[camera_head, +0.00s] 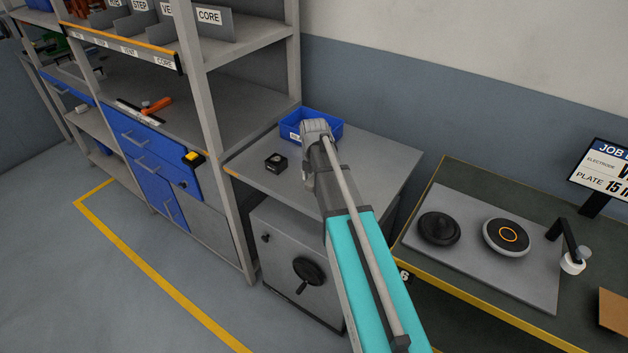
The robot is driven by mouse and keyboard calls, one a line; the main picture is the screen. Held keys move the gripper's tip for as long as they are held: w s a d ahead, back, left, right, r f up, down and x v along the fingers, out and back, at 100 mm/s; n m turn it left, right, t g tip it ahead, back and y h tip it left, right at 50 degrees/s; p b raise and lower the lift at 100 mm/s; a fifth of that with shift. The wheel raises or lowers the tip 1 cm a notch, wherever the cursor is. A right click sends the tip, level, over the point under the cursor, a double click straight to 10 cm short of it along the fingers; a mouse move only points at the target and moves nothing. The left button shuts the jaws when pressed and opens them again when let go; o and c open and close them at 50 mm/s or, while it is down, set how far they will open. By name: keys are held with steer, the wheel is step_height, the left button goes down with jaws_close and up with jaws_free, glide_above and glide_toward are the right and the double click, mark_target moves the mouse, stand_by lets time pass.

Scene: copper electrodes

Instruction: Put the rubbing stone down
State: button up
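My arm reaches from the bottom edge up over the grey cabinet top, and its grey wrist end (316,132) is in front of the blue bin (291,130). The fingers of my gripper cannot be made out behind the wrist, so whether they are open or shut is hidden. I cannot pick out the rubbing stone with certainty.
A shelf rack (196,100) with blue drawers stands at the left. A workbench (480,305) at the right carries a grey plate (455,262) with two round dark discs. A sign stands at the bench's back. Bare cabinet top shows on both sides of my arm.

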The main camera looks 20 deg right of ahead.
mark_target(313, 183)
steer(key=shift+r, duration=0.1)
step_height(313, 183, up, 12)
steer(key=p, duration=1.2)
steer(key=shift+s+a, duration=0.1)
stand_by(0.7)
steer(key=s+a+m, duration=0.4)
steer(key=s+m, duration=0.5)
steer(key=m, duration=0.3)
steer(key=s+a+m, duration=0.5)
steer(key=s+m, duration=0.4)
steer(key=m, duration=0.4)
steer(key=shift+a, duration=0.2)
